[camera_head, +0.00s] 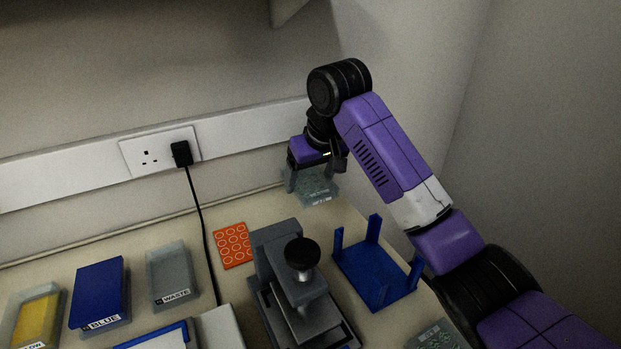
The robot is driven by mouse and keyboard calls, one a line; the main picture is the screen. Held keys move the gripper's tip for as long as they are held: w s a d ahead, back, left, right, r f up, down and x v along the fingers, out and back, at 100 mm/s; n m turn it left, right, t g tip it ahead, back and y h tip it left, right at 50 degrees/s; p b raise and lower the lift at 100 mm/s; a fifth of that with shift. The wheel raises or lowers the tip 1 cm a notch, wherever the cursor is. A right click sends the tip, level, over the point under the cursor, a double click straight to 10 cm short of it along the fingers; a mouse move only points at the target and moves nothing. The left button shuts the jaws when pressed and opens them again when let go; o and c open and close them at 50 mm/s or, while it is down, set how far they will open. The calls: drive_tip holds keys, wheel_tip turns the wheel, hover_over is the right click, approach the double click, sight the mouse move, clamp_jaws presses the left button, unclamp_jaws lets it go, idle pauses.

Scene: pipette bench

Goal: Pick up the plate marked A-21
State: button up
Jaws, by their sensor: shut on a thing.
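My gripper (312,178) is shut on a translucent grey-green plate (317,190) and holds it above the back of the bench, near the wall. A small white label shows on the plate's front edge, but I cannot read its marking clearly. A similar plate (435,338) with a label lies at the bottom right, partly cut off by the frame and beside my arm. Its label is also too small to read surely, so I cannot tell which plate is A-21.
A blue holder with upright corner posts (375,276) stands below and right of the held plate. A grey press with a black knob (290,265) and an orange circle-patterned mat (233,246) are left of it. WASTE (170,270) and BLUE (98,290) bins stand left, beyond a black cable (206,240).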

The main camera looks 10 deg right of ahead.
drive_tip(key=shift+r, duration=0.2)
drive_tip(key=shift+r+p, duration=1.3)
drive_tip(key=shift+p, duration=0.65)
